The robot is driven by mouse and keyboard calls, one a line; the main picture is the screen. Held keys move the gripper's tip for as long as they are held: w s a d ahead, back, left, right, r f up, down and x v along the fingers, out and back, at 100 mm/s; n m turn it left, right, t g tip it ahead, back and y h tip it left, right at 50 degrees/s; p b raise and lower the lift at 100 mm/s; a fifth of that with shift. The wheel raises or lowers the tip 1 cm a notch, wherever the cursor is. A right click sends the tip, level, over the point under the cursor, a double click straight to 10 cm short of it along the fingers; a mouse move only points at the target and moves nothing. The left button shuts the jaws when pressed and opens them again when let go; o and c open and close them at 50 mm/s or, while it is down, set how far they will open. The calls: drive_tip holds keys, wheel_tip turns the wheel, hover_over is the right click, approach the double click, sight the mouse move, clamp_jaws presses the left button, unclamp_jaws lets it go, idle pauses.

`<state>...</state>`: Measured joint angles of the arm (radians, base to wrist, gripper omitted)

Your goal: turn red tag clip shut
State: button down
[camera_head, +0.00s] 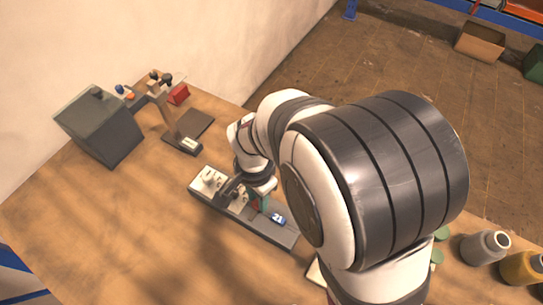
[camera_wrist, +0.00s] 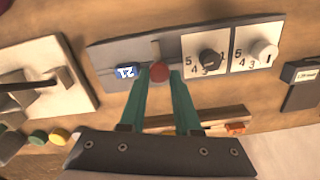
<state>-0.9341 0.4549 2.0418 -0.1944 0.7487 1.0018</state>
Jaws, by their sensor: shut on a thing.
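The red tag clip (camera_wrist: 159,72) shows as a round red knob on a grey panel (camera_wrist: 108,54) in the wrist view. A slot or thin lever runs up from it.
Right of the clip are a black dial (camera_wrist: 209,59) and a white dial (camera_wrist: 264,50) on white plates. A grey box (camera_head: 100,127), a microscope-like stand (camera_head: 163,105) and a red block (camera_head: 178,94) stand at the back left. Bottles (camera_head: 484,247) stand at the right edge.

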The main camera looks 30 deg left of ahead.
drive_tip(key=shift+n, duration=0.3)
drive_tip(key=n, duration=0.8)
drive_tip(key=shift+n, duration=0.3)
drive_tip(key=n, duration=0.8)
drive_tip(key=shift+n, duration=0.5)
drive_tip(key=c, duration=0.6)
unclamp_jaws()
